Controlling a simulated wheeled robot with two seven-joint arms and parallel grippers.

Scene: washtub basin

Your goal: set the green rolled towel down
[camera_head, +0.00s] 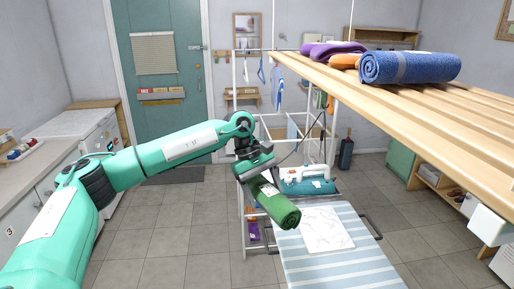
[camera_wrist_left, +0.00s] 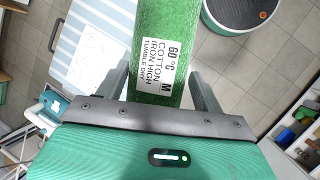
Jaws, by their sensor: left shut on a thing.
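The green rolled towel (camera_head: 280,208) hangs at a slant from my left gripper (camera_head: 258,180) in the head view. In the left wrist view the towel (camera_wrist_left: 160,25) runs between the two grey fingers of the gripper (camera_wrist_left: 165,88), which is shut on it. A white care label on the towel faces that camera. My right gripper is in neither view.
A slatted wooden shelf (camera_head: 400,110) overhangs the right, holding a blue rolled towel (camera_head: 410,67), a purple towel (camera_head: 330,50) and an orange one (camera_head: 345,61).

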